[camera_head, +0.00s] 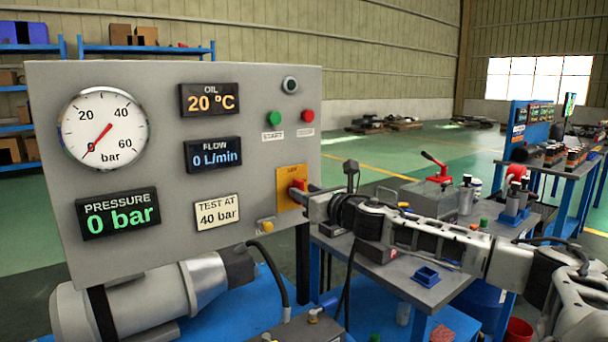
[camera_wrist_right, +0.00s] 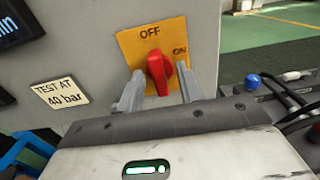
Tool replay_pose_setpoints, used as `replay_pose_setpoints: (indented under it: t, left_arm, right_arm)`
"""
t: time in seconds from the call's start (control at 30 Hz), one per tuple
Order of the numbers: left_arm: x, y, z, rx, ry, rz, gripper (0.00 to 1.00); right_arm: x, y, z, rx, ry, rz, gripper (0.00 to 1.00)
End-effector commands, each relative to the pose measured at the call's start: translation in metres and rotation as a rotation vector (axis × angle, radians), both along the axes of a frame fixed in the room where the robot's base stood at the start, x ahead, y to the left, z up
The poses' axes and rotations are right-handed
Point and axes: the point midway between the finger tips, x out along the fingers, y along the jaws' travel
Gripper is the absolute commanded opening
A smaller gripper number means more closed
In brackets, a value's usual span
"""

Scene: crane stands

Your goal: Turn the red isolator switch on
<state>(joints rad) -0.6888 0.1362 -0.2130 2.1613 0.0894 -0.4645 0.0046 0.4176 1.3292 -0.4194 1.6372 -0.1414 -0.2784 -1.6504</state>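The red isolator switch (camera_wrist_right: 158,68) sits on a yellow plate (camera_wrist_right: 140,42) marked OFF at the top and ON at the right. Its knob stands nearly upright, its upper end under OFF. In the head view the switch (camera_head: 297,186) is at the panel's lower right, partly hidden by my right gripper (camera_head: 304,194). In the wrist view my right gripper (camera_wrist_right: 160,84) has one finger on each side of the knob, with narrow gaps showing. Whether the fingertips touch it is unclear. My left gripper is not in view.
The grey panel (camera_head: 240,235) carries a gauge near zero (camera_head: 104,128), a PRESSURE display at 0 bar (camera_head: 118,213), and green (camera_head: 275,118) and red (camera_head: 307,116) buttons. A motor (camera_head: 150,295) lies below. A bench (camera_head: 440,290) with tools stands under my right arm.

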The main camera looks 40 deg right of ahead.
Motion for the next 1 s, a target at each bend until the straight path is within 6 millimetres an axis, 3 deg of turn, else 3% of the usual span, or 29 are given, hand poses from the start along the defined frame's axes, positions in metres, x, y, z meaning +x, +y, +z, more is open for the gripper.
replay_pose_setpoints:
  t: [0.2, 0.47, 0.6, 0.63, 1.0]
  left_arm:
    - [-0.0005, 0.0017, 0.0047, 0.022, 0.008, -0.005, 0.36]
    - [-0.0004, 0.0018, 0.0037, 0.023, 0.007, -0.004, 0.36]
    - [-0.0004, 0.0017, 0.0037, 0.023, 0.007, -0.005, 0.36]
    - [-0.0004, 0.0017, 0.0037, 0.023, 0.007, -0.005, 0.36]
    - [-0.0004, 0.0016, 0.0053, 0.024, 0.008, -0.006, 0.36]
  right_arm:
    - [0.0112, 0.0014, 0.0003, 0.0, 0.001, 0.004, 0.36]
    - [0.0118, 0.0013, -0.0014, -0.003, 0.002, 0.004, 0.36]
    - [0.0117, 0.0013, -0.0013, -0.002, 0.001, 0.004, 0.03]
    - [0.0117, 0.0013, -0.0012, -0.002, 0.001, 0.004, 0.0]
    - [0.0116, 0.0009, -0.0006, 0.034, -0.002, 0.004, 0.0]
